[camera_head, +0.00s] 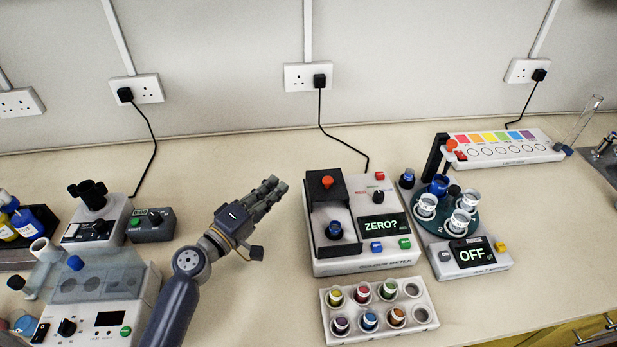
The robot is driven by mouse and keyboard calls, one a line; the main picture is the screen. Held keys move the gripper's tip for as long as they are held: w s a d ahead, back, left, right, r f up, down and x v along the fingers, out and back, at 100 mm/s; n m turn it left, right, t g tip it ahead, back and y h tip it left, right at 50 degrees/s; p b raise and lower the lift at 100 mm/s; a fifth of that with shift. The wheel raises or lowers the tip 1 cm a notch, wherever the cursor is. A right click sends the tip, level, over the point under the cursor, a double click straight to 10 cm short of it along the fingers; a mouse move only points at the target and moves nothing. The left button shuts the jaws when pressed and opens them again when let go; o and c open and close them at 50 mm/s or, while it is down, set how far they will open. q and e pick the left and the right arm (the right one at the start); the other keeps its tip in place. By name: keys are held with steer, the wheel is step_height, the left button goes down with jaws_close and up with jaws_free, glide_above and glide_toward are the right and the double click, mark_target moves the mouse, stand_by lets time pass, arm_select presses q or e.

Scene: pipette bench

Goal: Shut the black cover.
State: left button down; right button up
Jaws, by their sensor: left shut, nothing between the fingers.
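The black cover (338,187) with an orange-red knob sits at the back left of the white colour meter (378,262). The cover is open: the well in front of it is uncovered, and a blue-capped vial (334,230) shows there. My right gripper is out of view.
A white rack (380,334) with several coloured vials stands in front of the meter. A device with a round green carousel (447,228) reads "OFF" at right. Bare bench lies behind my left gripper.

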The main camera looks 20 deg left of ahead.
mark_target(309, 184)
arm_select(q)
steer(key=w+d+p, duration=0.2)
steer(key=w+d, duration=0.1)
steer(key=w+d+p, duration=0.3)
steer(key=w, duration=0.1)
steer(key=shift+r, duration=0.2)
steer(key=shift+s+d, duration=0.35)
steer(key=shift+s, duration=0.05)
steer(key=shift+f, duration=0.2)
steer(key=shift+w, duration=0.1)
